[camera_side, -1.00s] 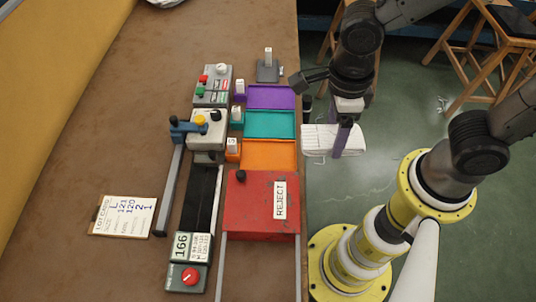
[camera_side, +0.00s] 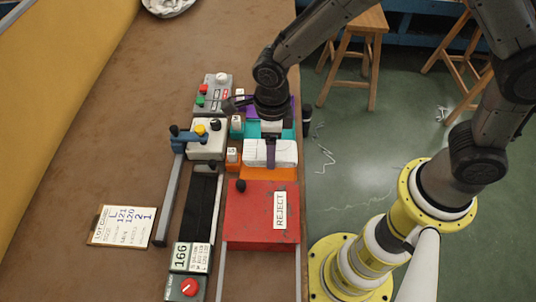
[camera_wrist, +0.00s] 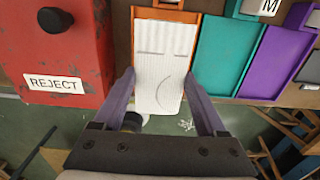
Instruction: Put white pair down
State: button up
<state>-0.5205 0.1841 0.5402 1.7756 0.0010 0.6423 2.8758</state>
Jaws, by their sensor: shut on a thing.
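The white pair (camera_side: 255,153) is a folded, ribbed white bundle; it also fills the middle of the wrist view (camera_wrist: 162,60). My gripper (camera_side: 271,152) is shut on it, with the purple fingers (camera_wrist: 159,78) along its two sides. In the side view the pair is over the orange tray (camera_side: 278,174), covering part of it. In the wrist view the orange tray's rim (camera_wrist: 165,14) shows around the pair's far end. I cannot tell whether the pair touches the tray floor.
The red reject box (camera_side: 252,212) stands beside the orange tray, with a black knob on top. The teal tray (camera_wrist: 222,55) and the purple tray (camera_wrist: 268,68) lie on the other side. Open floor is past the table edge.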

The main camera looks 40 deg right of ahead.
jog(key=shift+w+a+f, duration=0.2)
jog(key=shift+w+f, duration=0.1)
jog(key=shift+f, duration=1.7)
jog(key=shift+f, duration=0.1)
